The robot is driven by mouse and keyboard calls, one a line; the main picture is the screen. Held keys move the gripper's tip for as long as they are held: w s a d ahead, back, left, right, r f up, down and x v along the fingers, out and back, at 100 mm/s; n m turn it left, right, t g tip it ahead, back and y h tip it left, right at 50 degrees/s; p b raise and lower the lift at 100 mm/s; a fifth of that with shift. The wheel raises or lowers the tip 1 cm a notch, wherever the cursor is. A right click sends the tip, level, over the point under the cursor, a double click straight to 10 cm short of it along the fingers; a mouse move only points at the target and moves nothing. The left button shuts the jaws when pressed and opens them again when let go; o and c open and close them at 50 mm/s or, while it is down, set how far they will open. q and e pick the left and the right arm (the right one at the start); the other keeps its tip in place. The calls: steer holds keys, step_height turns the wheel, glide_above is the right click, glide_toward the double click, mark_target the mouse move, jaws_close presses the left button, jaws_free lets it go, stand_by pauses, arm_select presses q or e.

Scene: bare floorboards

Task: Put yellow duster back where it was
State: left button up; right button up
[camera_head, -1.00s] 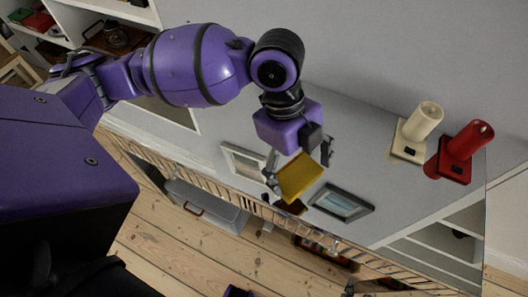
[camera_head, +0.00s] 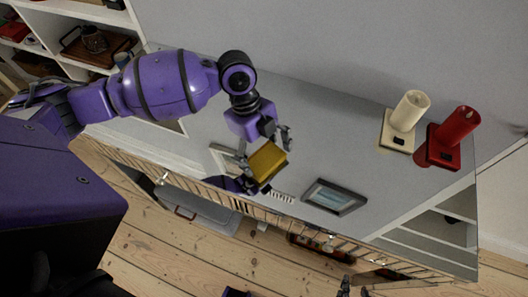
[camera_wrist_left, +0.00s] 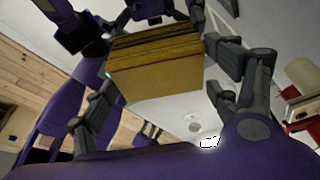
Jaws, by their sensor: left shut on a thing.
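The yellow duster (camera_head: 268,161) is a yellow block-like thing held between the fingers of my left gripper (camera_head: 264,149). It hangs over the front part of the grey shelf top (camera_head: 310,140), in front of a picture frame (camera_head: 222,158) that it partly hides. In the left wrist view the duster (camera_wrist_left: 155,75) sits tilted between the gripper fingers, showing a yellow face and dark layered stripes. Whether it touches the shelf top I cannot tell. Dark tips at the bottom edge look like my right gripper (camera_head: 355,290), mostly cut off.
A second picture frame (camera_head: 335,197) lies to the right of the duster. Open shelves (camera_head: 85,40) are at the upper left. The shelf top between duster and candles is clear.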

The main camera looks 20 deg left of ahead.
arm_select(q)
steer(key=o, duration=1)
steer(key=v, duration=1.2)
steer(key=shift+r, duration=0.1)
